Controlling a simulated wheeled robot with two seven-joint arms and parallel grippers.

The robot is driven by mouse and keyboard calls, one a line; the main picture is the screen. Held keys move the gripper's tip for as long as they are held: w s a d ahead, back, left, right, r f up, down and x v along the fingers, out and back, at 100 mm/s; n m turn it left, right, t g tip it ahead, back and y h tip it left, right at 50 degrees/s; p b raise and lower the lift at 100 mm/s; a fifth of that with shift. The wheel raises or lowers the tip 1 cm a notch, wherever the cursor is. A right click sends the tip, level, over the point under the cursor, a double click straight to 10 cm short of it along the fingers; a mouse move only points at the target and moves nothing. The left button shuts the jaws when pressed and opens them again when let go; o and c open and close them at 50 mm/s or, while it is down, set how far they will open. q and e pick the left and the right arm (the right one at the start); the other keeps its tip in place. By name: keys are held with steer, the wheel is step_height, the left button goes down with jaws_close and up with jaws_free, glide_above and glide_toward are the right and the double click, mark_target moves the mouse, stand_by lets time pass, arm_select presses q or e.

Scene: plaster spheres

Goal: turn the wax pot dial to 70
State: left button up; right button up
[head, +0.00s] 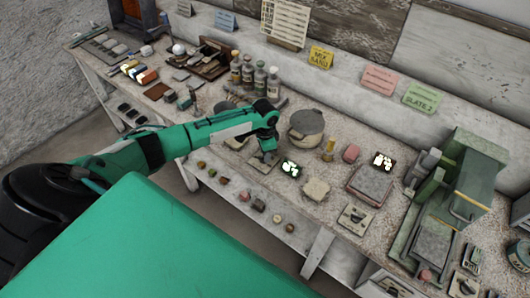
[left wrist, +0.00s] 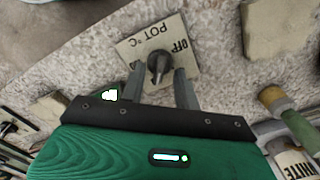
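The wax pot dial is a dark knob (left wrist: 158,64) on a pale plate (left wrist: 178,38) marked "POT °C" and "OFF" in the left wrist view. The plate also shows in the head view (head: 259,166), near the bench's front edge. My left gripper (left wrist: 158,80) is open, with its two fingers apart on either side of the knob. I cannot see either finger touching it. In the head view my left gripper (head: 267,156) is over the plate and hides the knob. A lidded grey pot (head: 306,124) stands behind and to the right. My right gripper is not in view.
A lit green display (head: 290,168) lies just right of the plate. Several bottles (head: 260,80) stand behind my arm. Another plate with a control (head: 355,218) and a green machine (head: 468,180) are farther right. Small pieces sit on a lower shelf in front.

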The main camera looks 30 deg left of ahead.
arm_select(q)
steer(key=shift+r, duration=0.3)
step_height(320, 180, up, 13)
steer(key=b, duration=0.3)
stand_by(0.4)
